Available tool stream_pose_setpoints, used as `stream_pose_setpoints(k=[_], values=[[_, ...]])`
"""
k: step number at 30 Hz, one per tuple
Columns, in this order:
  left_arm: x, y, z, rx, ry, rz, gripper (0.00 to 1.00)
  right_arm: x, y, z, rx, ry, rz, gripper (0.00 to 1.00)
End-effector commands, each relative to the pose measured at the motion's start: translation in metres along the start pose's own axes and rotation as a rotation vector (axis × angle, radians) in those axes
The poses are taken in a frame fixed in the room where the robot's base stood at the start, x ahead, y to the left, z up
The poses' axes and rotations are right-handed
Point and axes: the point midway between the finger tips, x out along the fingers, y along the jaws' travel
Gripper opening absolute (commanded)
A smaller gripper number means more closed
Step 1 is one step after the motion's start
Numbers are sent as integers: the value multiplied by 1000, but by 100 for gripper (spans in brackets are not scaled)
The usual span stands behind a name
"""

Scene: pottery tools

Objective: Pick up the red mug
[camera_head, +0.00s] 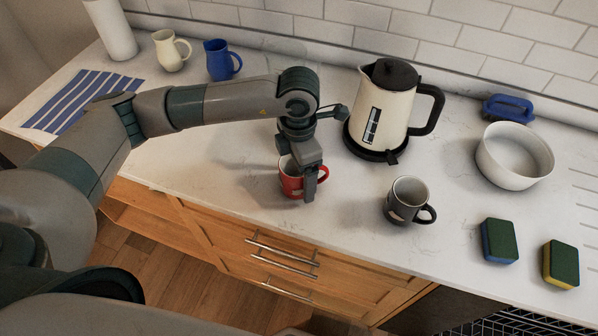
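The red mug (290,182) stands upright near the front edge of the counter, with its handle to the right. My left gripper (309,188) reaches down over it from above. One finger shows in front of the mug's right side, near the handle. The other finger is hidden by the gripper and mug, so I cannot tell if the gripper is closed on the mug. The mug appears to rest on the counter. My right gripper is out of view.
A dark grey mug (403,207) stands to the right, and a cream kettle (376,112) behind. A white bowl (513,162) and two sponges (499,241) (562,264) are farther right. A blue mug (217,62), cream mug (168,54) and striped cloth (75,101) are at left.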

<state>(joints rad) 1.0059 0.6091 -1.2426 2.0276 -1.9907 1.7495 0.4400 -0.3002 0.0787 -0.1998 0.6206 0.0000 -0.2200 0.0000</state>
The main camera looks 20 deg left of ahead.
Motion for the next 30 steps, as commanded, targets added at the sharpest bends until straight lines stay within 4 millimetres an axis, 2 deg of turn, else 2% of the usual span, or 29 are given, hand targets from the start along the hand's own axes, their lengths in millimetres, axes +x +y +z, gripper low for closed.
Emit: stream_pose_setpoints(k=[14, 17, 21, 30], values=[[2, 0, 0, 0, 0, 1, 83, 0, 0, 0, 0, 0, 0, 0], [2, 0, 0, 0, 0, 1, 64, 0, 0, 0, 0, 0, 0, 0], [2, 0, 0, 0, 0, 1, 31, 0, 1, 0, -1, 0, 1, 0], [0, 0, 0, 0, -2, 1, 30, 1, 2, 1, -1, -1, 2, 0]])
